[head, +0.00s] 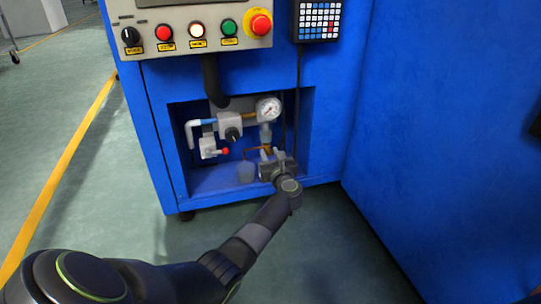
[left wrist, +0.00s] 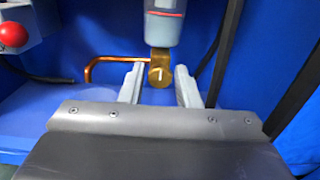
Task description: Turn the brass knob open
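The brass knob (left wrist: 160,73) shows in the left wrist view below a grey cylindrical body, with a pale line on its face and a bent brass pipe going off to its left. My left gripper (left wrist: 159,84) is open, with one finger on each side of the knob; I cannot tell whether either finger touches it. In the head view my left gripper (head: 271,155) reaches into the recess of the blue cabinet and hides most of the knob. A bit of brass (head: 255,149) shows just beside it. My right gripper is in neither view.
The recess holds a round gauge (head: 268,108), a black knob on a grey block (head: 232,134) and a red-tipped lever (head: 225,151). A red ball (left wrist: 13,34) is at the left wrist view's left edge. Dark cables hang right of the knob. A button panel (head: 187,29) is above.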

